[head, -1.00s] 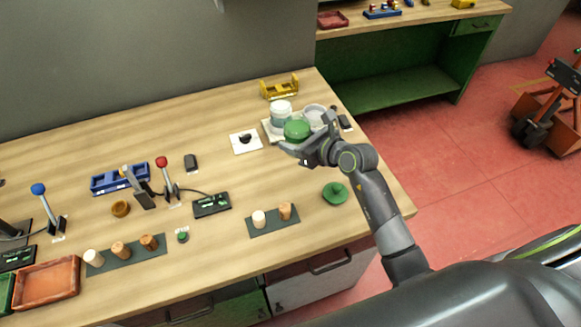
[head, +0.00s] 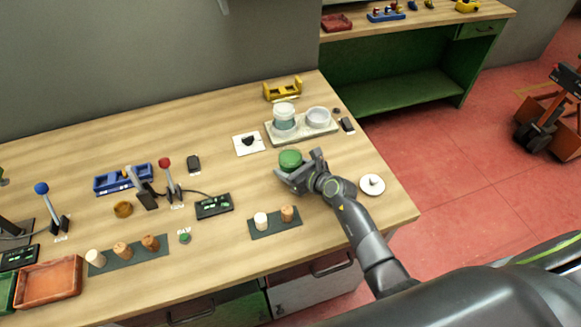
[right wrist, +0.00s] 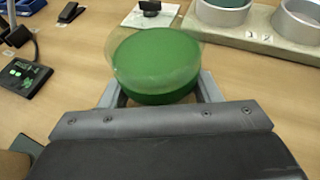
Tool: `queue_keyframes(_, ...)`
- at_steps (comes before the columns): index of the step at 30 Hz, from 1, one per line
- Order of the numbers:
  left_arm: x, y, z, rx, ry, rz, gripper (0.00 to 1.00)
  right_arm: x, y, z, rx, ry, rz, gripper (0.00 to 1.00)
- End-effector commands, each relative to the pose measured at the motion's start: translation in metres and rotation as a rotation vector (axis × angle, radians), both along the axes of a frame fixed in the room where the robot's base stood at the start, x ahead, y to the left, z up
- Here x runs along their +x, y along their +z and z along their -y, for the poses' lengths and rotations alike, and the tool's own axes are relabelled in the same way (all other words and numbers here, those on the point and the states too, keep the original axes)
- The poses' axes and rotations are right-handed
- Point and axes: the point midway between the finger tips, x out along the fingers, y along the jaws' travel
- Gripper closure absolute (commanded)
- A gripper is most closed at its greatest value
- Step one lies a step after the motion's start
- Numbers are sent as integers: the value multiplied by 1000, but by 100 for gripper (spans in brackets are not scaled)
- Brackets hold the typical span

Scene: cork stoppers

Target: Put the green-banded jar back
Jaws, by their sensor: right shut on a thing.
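The green-banded jar (head: 290,158) is held in my right gripper (head: 297,172) in front of the pale tray (head: 300,133). In the right wrist view the jar (right wrist: 153,62) is a wide clear jar with a broad green lower part, between the two fingers. I cannot tell its height above the table. The tray has two round seats. The left seat bears a jar with a pale top and teal band (head: 284,117); the right seat (head: 318,118) looks empty. The empty seat also shows in the right wrist view (right wrist: 300,18). My left gripper is not in view.
A white round lid (head: 372,184) lies right of my right arm. A white card with a dark knob (head: 248,143) lies left of the tray. Cork stoppers (head: 287,214) stand on a dark strip in front. A yellow rack (head: 283,88) stands behind the tray.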

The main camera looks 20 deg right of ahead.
Motion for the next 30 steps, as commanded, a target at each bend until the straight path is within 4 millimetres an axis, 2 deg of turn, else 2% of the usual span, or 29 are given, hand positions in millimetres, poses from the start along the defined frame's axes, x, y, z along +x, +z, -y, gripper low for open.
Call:
queue_keyframes(10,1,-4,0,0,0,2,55,1,-4,0,1,0,2,76)
queue_keyframes(11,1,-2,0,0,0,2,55,0,-3,0,0,0,1,39)
queue_keyframes(15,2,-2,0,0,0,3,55,0,-3,0,0,0,0,21)
queue_keyframes(26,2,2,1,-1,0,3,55,0,2,0,0,0,1,21)
queue_keyframes(30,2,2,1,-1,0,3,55,-10,5,5,-2,-1,1,21)
